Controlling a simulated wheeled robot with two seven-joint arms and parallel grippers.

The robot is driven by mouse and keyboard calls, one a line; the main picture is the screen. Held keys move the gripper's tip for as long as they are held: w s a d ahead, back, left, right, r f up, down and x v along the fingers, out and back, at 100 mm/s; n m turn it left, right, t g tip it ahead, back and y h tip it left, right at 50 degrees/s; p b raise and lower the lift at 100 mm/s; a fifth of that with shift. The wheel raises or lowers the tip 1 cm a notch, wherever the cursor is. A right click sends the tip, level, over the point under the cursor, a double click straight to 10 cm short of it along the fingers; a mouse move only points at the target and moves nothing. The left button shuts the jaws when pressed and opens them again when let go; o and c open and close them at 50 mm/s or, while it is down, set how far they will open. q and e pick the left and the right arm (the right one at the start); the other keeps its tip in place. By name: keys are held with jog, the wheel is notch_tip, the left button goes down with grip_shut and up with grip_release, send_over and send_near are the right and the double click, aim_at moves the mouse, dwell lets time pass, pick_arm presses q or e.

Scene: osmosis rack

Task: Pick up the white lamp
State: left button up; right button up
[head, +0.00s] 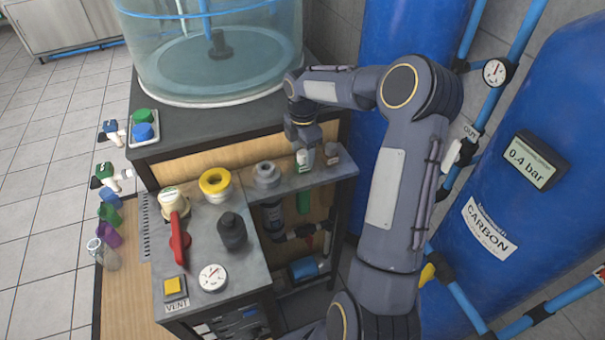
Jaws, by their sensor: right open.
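No thing here is plainly a lamp. A small white item with a green part (304,158) stands on the narrow right shelf; I cannot tell if it is the white lamp. My right gripper (304,146) points down just over this item, open, with its fingers small and partly hidden. I cannot tell whether they touch it or stand around it. A cream-white capped piece (171,200) stands on the grey bench top beside a red lever. My left gripper is out of view.
A grey-brown small block (332,153) stands close right of my gripper. A grey ring fitting (266,173) is to its left. A yellow ring (215,182), a dark bottle (232,231) and a red lever (180,243) crowd the bench. A clear tank (213,45) stands behind; blue tanks (528,175) are right.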

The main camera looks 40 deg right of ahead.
jog(key=shift+f, duration=0.1)
jog(key=c, duration=0.9)
jog(key=shift+o, duration=0.2)
notch_tip(320, 180, up, 28)
jog(key=p, duration=0.1)
jog(key=shift+a, duration=0.1)
dwell(0.4)
